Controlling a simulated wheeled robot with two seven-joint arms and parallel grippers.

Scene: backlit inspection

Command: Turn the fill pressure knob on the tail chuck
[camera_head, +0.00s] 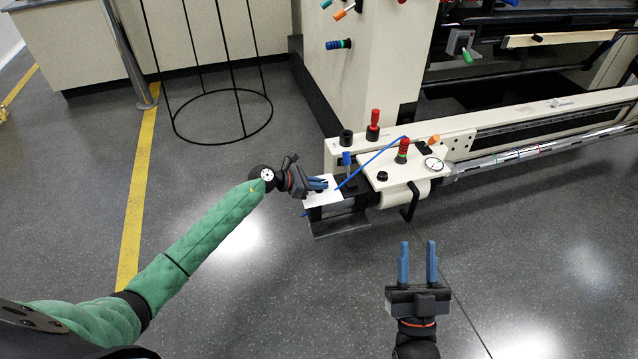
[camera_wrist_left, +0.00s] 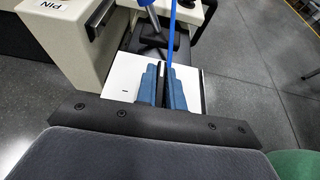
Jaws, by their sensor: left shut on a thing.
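The tail chuck (camera_head: 385,185) is the pale end assembly of the long machine bed. A white plate (camera_head: 314,199) at its left end also shows in the left wrist view (camera_wrist_left: 122,74), with a short minus-like mark. My left gripper (camera_head: 322,183) is at this plate, its blue fingers (camera_wrist_left: 165,88) close together on a thing that they almost wholly hide. From its place on the marked plate I take it to be the fill pressure knob. My right gripper (camera_head: 418,248) is open and empty, above the floor in front of the machine.
A blue cable (camera_head: 372,165) runs over the plate. Close by are a blue-topped lever (camera_head: 347,158), a ringed red handle (camera_head: 403,150), a black knob (camera_head: 383,176) and a round gauge (camera_head: 433,164). A black wire stand (camera_head: 222,118) stands at the back left. The front floor is clear.

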